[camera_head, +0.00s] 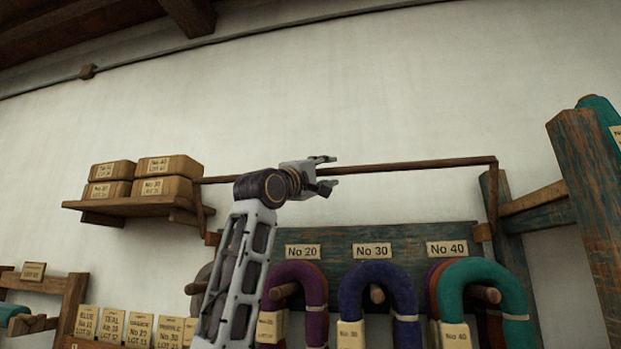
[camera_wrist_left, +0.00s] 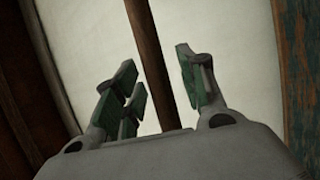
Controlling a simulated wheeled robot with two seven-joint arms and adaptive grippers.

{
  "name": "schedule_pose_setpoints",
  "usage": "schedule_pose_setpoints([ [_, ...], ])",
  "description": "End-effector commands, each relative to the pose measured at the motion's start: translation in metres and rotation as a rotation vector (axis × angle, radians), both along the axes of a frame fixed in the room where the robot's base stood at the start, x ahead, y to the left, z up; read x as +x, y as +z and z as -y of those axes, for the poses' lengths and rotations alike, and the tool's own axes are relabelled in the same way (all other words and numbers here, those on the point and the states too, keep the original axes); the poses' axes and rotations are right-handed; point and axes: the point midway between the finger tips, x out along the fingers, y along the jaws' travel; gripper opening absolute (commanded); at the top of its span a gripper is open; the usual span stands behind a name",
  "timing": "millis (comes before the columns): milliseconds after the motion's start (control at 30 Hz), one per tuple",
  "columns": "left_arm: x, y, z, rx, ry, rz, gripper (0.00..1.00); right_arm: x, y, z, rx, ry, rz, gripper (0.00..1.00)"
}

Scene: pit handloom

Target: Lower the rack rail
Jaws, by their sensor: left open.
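The rack rail (camera_head: 420,164) is a thin brown bar running level across the wall above the hank pegs, held by an upright arm at each end. My left gripper (camera_head: 331,173) is at the rail's middle in the head view, its fingers pointing right and spread apart. In the left wrist view the rail (camera_wrist_left: 148,60) runs between the open fingers (camera_wrist_left: 162,85), with a gap on each side. I cannot tell how deep the rail sits between them. My left arm hides part of the rail's left half. My right gripper is not in view.
Below the rail, a greenish board (camera_head: 345,242) carries pegs with purple, blue and teal yarn hanks (camera_head: 480,275). A shelf (camera_head: 130,207) with several labelled boxes stands at left. A worn wooden post (camera_head: 592,215) rises at right. The wall above is clear.

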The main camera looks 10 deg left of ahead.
Motion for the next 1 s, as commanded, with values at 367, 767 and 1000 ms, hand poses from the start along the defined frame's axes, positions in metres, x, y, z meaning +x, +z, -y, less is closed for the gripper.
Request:
schedule_pose_setpoints([
  [367, -0.016, -0.009, -0.008, -0.001, 0.001, 0.001, 0.41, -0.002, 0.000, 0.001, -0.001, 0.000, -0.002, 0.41],
  [767, -0.045, -0.023, -0.021, 0.000, 0.000, -0.001, 0.41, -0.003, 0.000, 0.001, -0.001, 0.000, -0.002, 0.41],
  [1000, -0.063, -0.032, -0.029, -0.001, -0.001, 0.001, 0.41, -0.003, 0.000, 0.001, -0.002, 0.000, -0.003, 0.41],
])
